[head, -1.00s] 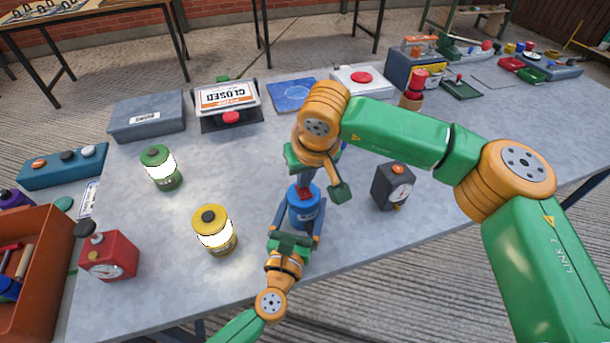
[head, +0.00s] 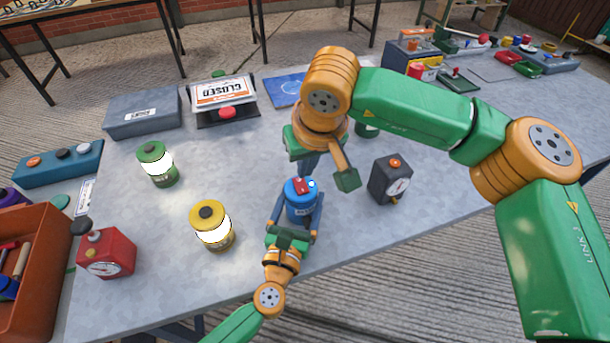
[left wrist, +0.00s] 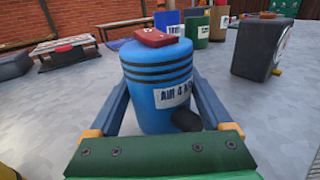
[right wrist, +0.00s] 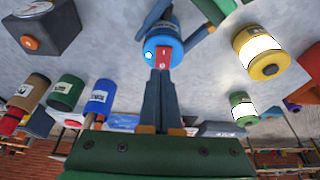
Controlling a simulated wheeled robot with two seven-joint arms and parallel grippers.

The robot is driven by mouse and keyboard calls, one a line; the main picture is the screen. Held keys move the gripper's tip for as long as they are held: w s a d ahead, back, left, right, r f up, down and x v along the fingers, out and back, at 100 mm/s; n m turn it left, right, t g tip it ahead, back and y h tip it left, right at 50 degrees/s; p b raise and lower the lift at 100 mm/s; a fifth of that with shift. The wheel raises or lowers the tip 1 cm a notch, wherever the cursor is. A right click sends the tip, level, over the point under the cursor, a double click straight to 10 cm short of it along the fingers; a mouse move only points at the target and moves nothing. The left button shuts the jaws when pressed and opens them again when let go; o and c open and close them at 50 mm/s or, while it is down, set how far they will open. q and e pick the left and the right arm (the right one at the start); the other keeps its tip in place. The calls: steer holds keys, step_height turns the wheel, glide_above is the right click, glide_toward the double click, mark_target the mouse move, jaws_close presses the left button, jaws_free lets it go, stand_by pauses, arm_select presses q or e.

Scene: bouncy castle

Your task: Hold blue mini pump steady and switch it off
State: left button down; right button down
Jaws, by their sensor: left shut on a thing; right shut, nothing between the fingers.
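The blue mini pump (head: 301,205) stands upright on the grey table. It has a red rocker switch (head: 301,187) on top and a small pale round spot beside it. My left gripper (head: 296,214) is shut around the pump's body from the near side. In the left wrist view its fingers flank the pump (left wrist: 160,88). My right gripper (head: 308,172) is shut and empty, just behind and above the pump top. In the right wrist view its fingertips (right wrist: 160,76) point at the red switch (right wrist: 162,58), with no clear contact. I cannot tell the switch's position.
A yellow canister (head: 212,228) and a green canister (head: 157,165) stand left of the pump. A dark gauge box (head: 390,180) stands close on the right, and a red gauge box (head: 106,254) at far left.

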mark_target(301, 184)
steer(key=v, duration=1)
steer(key=shift+w+a+r, duration=0.2)
steer(key=shift+w+a, duration=0.1)
steer(key=shift+w, duration=0.4)
steer(key=x, duration=1.4)
steer(key=shift+s+d, duration=0.15)
steer(key=shift+s, duration=0.2)
steer(key=shift+f, duration=0.1)
